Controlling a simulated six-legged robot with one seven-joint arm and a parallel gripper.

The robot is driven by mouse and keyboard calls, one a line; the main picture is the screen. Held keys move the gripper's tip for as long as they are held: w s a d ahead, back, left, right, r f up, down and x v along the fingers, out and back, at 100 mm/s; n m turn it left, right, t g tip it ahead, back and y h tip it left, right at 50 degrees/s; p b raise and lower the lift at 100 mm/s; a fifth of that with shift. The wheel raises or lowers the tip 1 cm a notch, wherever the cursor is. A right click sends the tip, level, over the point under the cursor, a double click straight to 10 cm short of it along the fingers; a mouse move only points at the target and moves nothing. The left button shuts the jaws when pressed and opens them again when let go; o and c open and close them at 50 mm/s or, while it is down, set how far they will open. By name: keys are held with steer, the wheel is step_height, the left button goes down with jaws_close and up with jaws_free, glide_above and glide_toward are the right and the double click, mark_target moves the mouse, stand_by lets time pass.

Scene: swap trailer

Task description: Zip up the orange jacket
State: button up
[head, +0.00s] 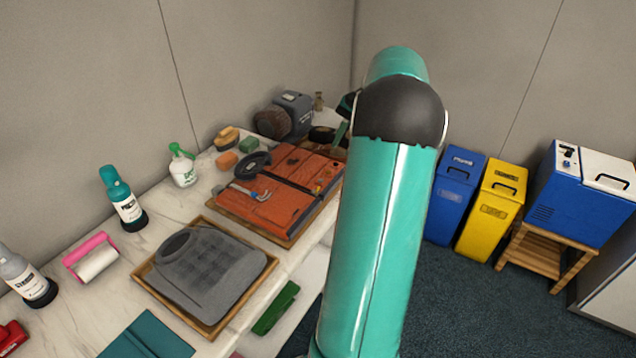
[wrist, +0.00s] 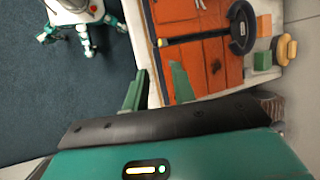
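The orange jacket (head: 289,168) lies flat on a wooden tray (head: 283,244) on the bench. Its round dark collar (head: 252,166) is at the left end. A dark band runs from the collar to a small yellow piece (head: 318,190) at the other end. Whether that piece is the zip pull I cannot tell. The jacket (wrist: 205,55) also shows in the wrist view, with the yellow piece (wrist: 161,42). My gripper (wrist: 157,75) has its two green fingers apart, with nothing seen between them, over the jacket's edge. My arm hides most of the gripper in the head view.
A grey garment (head: 213,268) lies on a nearer tray. Spray bottles, a pink-handled roller (head: 92,258) and sponges (head: 227,160) line the wall side. A dark grey machine (head: 291,113) stands at the back. Blue (head: 455,195) and yellow (head: 491,208) bins stand on the floor at right.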

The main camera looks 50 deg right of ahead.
mark_target(319, 187)
steer(key=x, duration=1.3)
steer(key=shift+w+a+f, duration=0.1)
steer(key=shift+a+f, duration=0.1)
steer(key=shift+f, duration=0.15)
jaws_close()
steer(key=shift+f, duration=0.1)
stand_by(0.7)
